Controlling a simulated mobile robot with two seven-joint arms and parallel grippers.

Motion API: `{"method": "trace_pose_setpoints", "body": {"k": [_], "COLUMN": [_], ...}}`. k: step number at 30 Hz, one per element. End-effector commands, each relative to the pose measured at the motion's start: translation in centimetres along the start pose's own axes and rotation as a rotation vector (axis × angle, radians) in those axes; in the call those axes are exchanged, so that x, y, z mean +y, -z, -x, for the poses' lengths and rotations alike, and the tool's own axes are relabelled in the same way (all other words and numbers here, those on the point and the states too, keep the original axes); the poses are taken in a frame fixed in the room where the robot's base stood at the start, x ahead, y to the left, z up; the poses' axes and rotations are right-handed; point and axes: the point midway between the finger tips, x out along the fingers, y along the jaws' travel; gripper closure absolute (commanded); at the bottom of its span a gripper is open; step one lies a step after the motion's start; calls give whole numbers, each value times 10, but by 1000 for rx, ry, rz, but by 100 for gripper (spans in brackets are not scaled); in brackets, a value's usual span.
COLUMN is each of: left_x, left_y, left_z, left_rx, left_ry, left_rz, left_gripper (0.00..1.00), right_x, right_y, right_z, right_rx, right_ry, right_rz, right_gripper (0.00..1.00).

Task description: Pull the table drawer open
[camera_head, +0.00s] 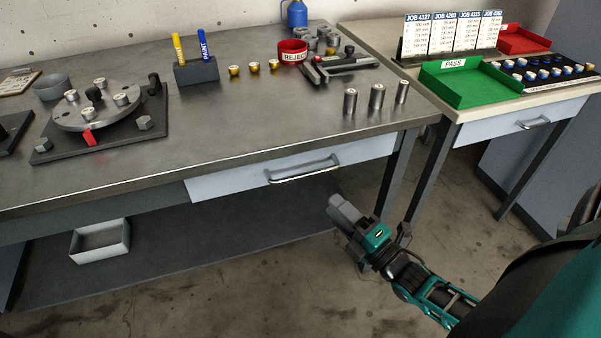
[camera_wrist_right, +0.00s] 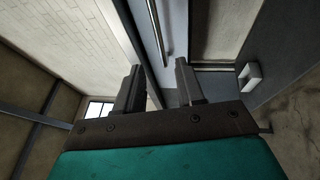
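The table drawer (camera_head: 230,181) has a pale grey front under the metal worktop, and it looks shut. Its metal bar handle (camera_head: 303,173) runs along the front. In the right wrist view the handle (camera_wrist_right: 160,30) is a bar beyond the fingers, against the pale drawer front (camera_wrist_right: 177,35). My right gripper (camera_head: 343,210) is below and right of the handle in the head view, apart from it. In the wrist view its two fingers (camera_wrist_right: 158,82) stand apart with nothing between them. My left gripper is not in view.
A white bin (camera_head: 100,241) sits on the lower shelf. A table leg (camera_head: 398,180) stands near my right gripper. A second table with a green PASS tray (camera_head: 470,84) stands right.

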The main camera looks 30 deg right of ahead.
Motion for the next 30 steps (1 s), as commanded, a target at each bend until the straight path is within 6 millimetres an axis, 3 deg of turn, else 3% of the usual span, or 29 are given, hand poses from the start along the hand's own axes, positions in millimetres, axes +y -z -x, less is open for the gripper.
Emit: {"method": "trace_pose_setpoints", "body": {"k": [9, 15, 21, 30], "left_x": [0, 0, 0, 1], "left_y": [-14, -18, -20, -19], "left_z": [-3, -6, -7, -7], "left_rx": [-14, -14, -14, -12], "left_ry": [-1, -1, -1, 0], "left_rz": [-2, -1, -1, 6], "left_gripper": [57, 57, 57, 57], "right_x": [0, -1, 0, 0], "right_y": [0, 0, 0, 0], "right_z": [-66, -99, -114, -116], "right_rx": [1, 1, 0, 0], "right_ry": [-4, -1, 1, 2], "right_rz": [0, -1, -2, -3], "right_gripper": [62, 62, 62, 62]}}
